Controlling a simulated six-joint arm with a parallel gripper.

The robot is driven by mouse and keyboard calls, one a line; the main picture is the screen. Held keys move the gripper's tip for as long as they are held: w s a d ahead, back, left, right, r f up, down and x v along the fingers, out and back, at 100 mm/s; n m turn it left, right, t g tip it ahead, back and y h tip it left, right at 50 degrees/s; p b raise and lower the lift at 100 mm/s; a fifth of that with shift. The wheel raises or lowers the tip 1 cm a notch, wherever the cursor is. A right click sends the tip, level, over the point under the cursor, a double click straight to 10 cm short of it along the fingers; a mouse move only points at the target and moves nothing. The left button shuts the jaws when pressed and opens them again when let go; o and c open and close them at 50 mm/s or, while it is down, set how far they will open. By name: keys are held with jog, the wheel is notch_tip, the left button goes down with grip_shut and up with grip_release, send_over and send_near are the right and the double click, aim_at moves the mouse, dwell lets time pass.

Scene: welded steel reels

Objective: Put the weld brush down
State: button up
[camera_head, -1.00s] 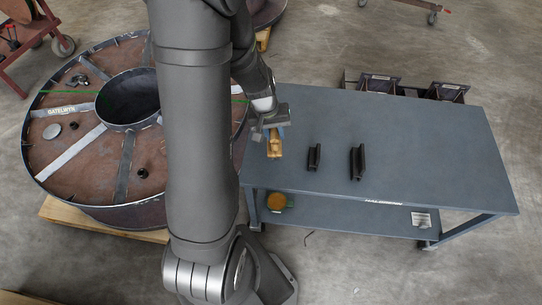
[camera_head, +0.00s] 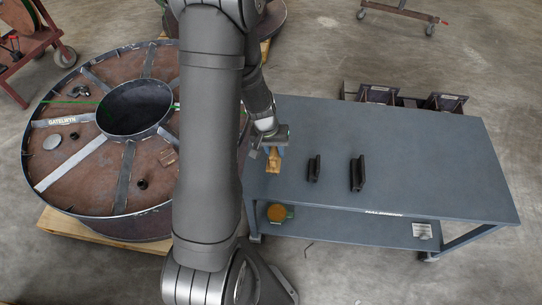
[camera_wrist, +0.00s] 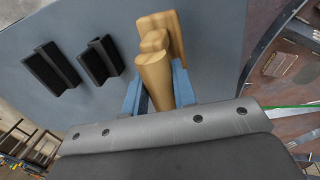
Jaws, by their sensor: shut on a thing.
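The weld brush (camera_head: 273,160) has a tan wooden body and sits in my gripper (camera_head: 272,147), over the left end of the grey-blue table (camera_head: 430,165). In the wrist view, the brush (camera_wrist: 160,50) stands between the blue fingers of my gripper (camera_wrist: 160,92), which are shut on it. The table top (camera_wrist: 215,40) lies behind it in that view. I cannot tell whether the brush touches the table. Its bristles are not clearly visible.
Two dark steel angle pieces (camera_head: 314,168) (camera_head: 358,172) stand on the table, right of the brush. The large steel reel (camera_head: 85,200) lies left of the table. A round orange-brown thing (camera_head: 277,212) is on the lower shelf. The table's right half is clear.

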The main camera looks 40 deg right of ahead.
jog(key=shift+w+a+f, duration=0.1)
jog(key=shift+w+f, duration=0.55)
jog(key=shift+w, duration=0.2)
jog(key=shift+f, duration=1.85)
jog(key=o, duration=1)
jog(key=shift+f, duration=0.15)
jog(key=r, duration=0.4)
jog(key=w+a+r, duration=0.1)
jog(key=r, duration=0.7)
jog(key=shift+w+a, duration=0.3)
jog(key=shift+a, duration=0.05)
